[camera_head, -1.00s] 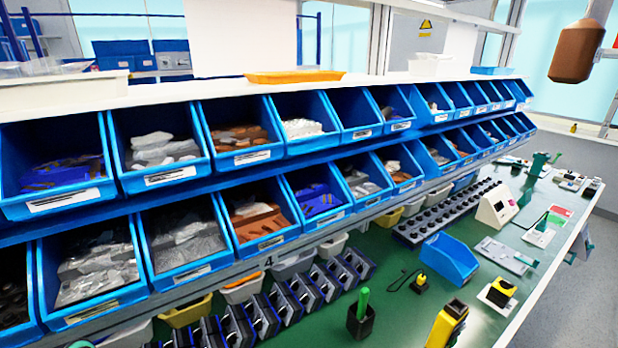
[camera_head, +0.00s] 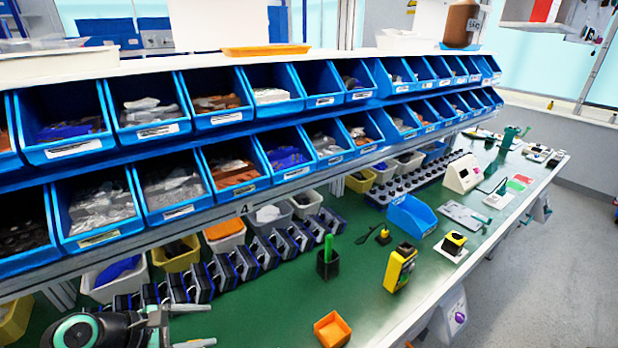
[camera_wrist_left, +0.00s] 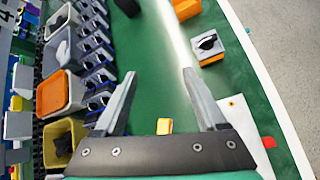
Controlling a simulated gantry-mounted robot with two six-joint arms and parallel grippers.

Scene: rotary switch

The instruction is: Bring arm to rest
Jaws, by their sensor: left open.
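My left gripper (camera_head: 182,326) is at the lower left of the head view, low over the green bench and in front of the bins. In the left wrist view its two grey fingers (camera_wrist_left: 162,85) are spread wide apart with nothing held between them. A rotary switch (camera_wrist_left: 208,45) with a black knob on a pale face and an orange side lies on the bench, beyond the right fingertip and apart from it. A small yellow-orange object (camera_wrist_left: 164,126) shows between the finger bases, below the gripper. My right gripper is not in view.
Two rows of blue bins (camera_head: 160,120) overhang the bench on the left. A white plate (camera_wrist_left: 245,130) lies near the bench edge.

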